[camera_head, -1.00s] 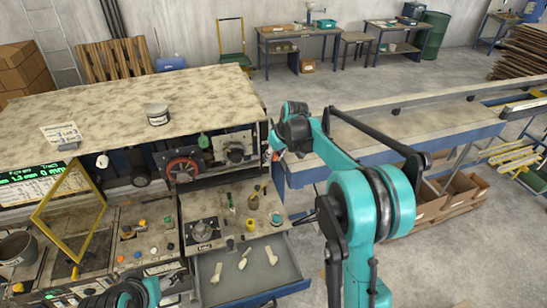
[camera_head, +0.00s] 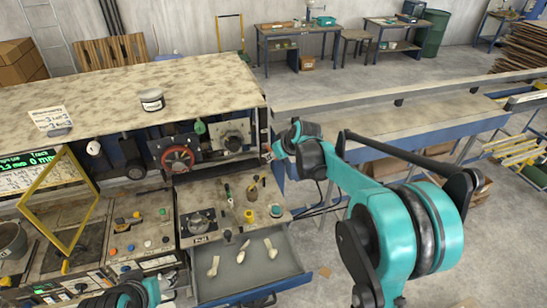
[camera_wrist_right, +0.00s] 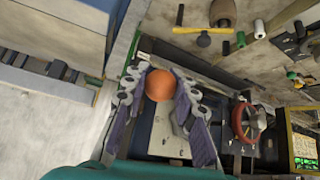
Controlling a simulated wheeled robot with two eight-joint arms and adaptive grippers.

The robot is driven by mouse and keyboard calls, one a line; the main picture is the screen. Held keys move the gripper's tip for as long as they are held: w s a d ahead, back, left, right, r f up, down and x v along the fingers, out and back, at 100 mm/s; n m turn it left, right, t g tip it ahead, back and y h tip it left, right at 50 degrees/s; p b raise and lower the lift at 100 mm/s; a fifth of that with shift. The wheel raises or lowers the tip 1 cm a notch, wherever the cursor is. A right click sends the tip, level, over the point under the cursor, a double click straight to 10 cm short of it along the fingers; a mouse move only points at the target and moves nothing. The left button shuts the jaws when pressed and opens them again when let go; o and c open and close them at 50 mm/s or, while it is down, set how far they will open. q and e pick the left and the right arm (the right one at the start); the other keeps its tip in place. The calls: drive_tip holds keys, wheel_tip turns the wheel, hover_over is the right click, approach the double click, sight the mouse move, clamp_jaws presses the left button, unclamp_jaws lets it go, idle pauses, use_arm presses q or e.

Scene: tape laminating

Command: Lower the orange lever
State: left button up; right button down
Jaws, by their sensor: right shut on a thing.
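The orange lever shows as a round orange knob (camera_wrist_right: 158,83) in the right wrist view. My right gripper (camera_wrist_right: 160,92) is shut on it, with one finger at each side of the knob. The lever's shaft is hidden behind the knob and fingers. In the head view, my right wrist reaches the right side of the machine (camera_head: 200,90), where the knob cannot be made out.
The machine front has a red handwheel (camera_head: 178,159) and an open drawer (camera_head: 243,280) holding several pale tools. A yellow frame (camera_head: 35,233) stands at the left. A long blue-sided bench (camera_head: 400,140) lies right of the machine. The floor at the right is partly clear.

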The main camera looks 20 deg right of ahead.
wheel_tip(320, 180, down, 8)
drive_tip(key=t+b, duration=0.4)
drive_tip(key=b, duration=0.5)
drive_tip(key=shift+s+b, duration=0.2)
drive_tip(key=shift+b, duration=0.1)
drive_tip(key=c, duration=1.2)
unclamp_jaws()
drive_tip(key=shift+s, duration=0.1)
drive_tip(key=v, duration=1.2)
drive_tip(key=shift+d+f, duration=0.15)
drive_tip(key=shift+d, duration=0.05)
